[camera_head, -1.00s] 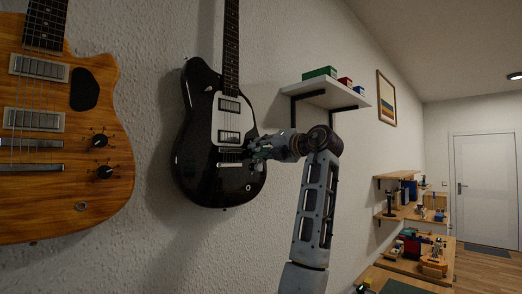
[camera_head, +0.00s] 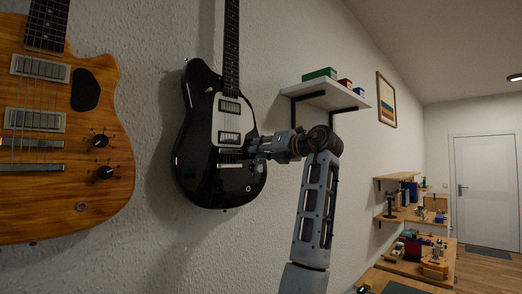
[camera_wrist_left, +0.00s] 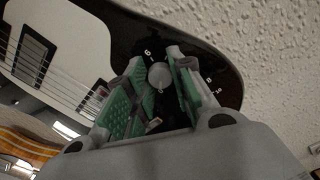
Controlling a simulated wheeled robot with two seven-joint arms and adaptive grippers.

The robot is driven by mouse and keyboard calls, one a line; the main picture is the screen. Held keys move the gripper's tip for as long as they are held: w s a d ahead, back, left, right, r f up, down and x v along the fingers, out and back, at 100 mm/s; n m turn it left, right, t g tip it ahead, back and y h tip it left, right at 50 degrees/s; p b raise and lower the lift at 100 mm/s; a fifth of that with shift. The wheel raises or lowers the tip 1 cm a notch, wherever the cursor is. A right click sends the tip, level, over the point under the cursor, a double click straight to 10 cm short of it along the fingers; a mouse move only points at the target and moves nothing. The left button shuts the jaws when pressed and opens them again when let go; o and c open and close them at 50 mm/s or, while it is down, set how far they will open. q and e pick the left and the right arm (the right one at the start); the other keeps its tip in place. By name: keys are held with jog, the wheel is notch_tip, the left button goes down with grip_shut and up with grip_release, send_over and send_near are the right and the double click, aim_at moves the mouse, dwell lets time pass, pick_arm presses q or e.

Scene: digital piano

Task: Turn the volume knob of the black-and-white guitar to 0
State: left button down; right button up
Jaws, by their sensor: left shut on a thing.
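The black-and-white guitar (camera_head: 205,165) hangs on the wall, with a black body and a white plate. My left gripper (camera_head: 253,147) is at the right side of its body, near the bridge. In the left wrist view, the round grey top of a knob (camera_wrist_left: 159,76) sits between the green-padded fingers of my left gripper (camera_wrist_left: 160,68). The fingers are closed on the knob's sides. White dial numbers show around it on the black body, partly covered by the fingers. I cannot make out the knob's pointer. My right gripper is not in view.
An orange wooden guitar (camera_head: 95,195) with two black knobs hangs to the left. A white wall shelf (camera_head: 330,98) with small boxes is above my left arm to the right. Workbenches with clutter stand farther back, near a white door (camera_head: 485,190).

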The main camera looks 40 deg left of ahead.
pick_arm(q)
jog(key=shift+f, duration=0.1)
jog(key=c, duration=1.2)
grip_release()
jog(key=d, duration=1.2)
jog(key=shift+s, duration=0.45)
